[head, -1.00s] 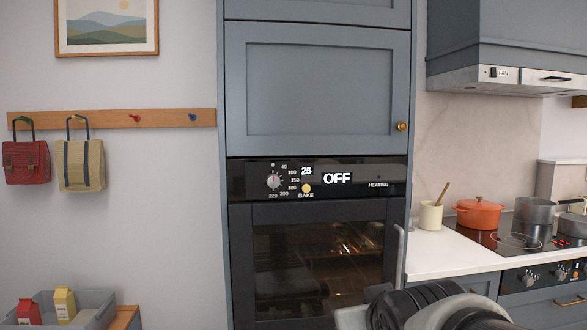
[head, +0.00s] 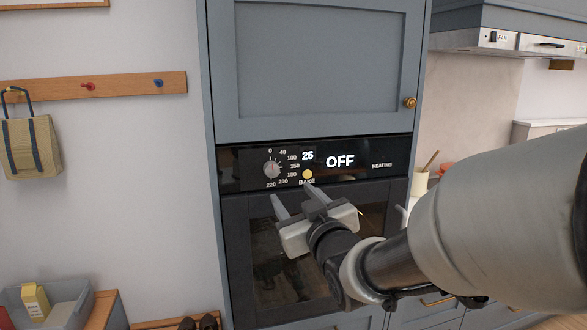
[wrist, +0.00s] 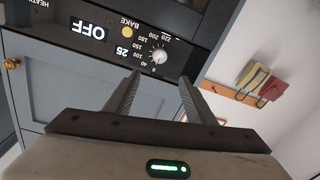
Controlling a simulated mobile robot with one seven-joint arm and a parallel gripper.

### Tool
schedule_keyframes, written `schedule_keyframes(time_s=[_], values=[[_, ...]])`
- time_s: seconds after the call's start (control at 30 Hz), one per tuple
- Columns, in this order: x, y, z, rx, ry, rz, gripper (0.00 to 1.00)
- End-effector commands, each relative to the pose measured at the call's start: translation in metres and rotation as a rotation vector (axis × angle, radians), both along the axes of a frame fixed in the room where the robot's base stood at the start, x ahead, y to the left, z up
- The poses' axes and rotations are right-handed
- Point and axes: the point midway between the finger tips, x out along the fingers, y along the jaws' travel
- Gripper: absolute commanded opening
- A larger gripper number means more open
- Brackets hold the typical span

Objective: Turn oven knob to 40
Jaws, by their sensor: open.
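The oven knob (head: 271,168) is a small grey dial on the black oven panel (head: 380,150), ringed by numbers from 0 to 220. Its red mark appears to point near 0, but it is too small to read exactly. The display beside it reads 25 and OFF. My gripper (head: 291,193) is open and empty, just below the knob and in front of the panel in the head view. In the wrist view, the knob (wrist: 159,56) shows upside down, just beyond and between the fingertips (wrist: 160,77). Nothing is between the fingers.
A yellow BAKE button (head: 307,174) sits right of the knob, close to my right finger. The oven door (head: 240,270) is below and a blue cupboard door (head: 320,60) above. A peg rail (head: 125,86) with a bag (head: 30,147) is on the left wall.

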Motion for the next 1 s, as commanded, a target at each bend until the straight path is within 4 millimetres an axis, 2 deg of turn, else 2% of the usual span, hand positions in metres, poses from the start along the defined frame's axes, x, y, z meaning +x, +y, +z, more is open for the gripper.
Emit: schedule_keyframes(time_s=[0.6,0.8,1.0], values=[[0.122,0.043,0.0,0.004,0.002,-0.001,0.5],[0.144,0.05,0.0,0.002,0.003,-0.001,0.5],[0.15,0.052,-0.001,0.002,0.003,-0.001,0.5]])
